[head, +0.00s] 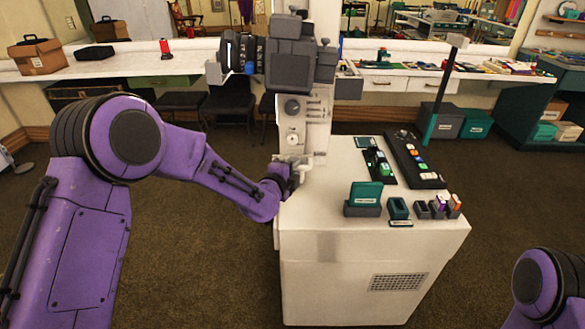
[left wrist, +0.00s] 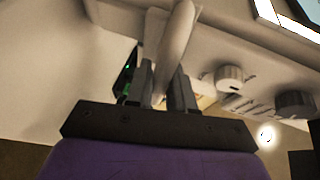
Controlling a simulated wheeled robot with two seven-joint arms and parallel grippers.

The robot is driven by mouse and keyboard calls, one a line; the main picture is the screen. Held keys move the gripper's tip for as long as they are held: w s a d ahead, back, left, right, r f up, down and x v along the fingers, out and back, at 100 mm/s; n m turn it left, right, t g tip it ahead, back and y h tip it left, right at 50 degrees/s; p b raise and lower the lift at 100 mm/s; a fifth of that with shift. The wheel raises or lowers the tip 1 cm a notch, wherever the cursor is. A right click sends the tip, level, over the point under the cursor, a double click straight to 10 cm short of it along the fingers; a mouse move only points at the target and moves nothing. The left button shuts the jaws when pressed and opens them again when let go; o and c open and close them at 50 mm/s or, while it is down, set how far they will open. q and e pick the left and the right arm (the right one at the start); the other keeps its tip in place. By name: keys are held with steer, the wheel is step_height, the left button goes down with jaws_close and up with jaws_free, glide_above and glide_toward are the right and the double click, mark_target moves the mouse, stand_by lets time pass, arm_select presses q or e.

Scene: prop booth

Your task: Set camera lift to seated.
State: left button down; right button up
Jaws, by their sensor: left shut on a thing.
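The camera lift is a pale column (head: 317,120) at the back left of a white cabinet, with a dark camera (head: 290,62) on top. Its front has a dark knob (head: 292,106) and a white knob (head: 292,139); in the left wrist view the white knob (left wrist: 229,78) and dark knob (left wrist: 295,103) are right of my fingers. My left gripper (head: 297,170) is low at the column. The left wrist view shows my left gripper (left wrist: 162,88) shut on a pale lever (left wrist: 176,45). Any setting marks are too small to read. My right gripper is out of view.
The white cabinet top (head: 330,170) carries a dark button panel (head: 412,158), a green card in a holder (head: 365,195) and several small blocks on its front right. A long counter (head: 130,62) runs behind. Carpet floor left of the cabinet is clear.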

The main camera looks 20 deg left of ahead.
arm_select(q)
steer(key=p, duration=0.8)
glide_toward(301, 122)
steer(key=x, duration=0.4)
steer(key=shift+w+f, duration=0.2)
steer(key=shift+w, duration=0.1)
steer(key=shift+w+r, duration=0.15)
steer(key=shift+r, duration=0.1)
steer(key=c, duration=1.1)
jaws_free()
steer(key=shift+f, duration=0.1)
steer(key=b+v, duration=0.2)
steer(key=v, duration=0.8)
steer(key=shift+s+b, duration=0.3)
steer(key=shift+b, duration=0.05)
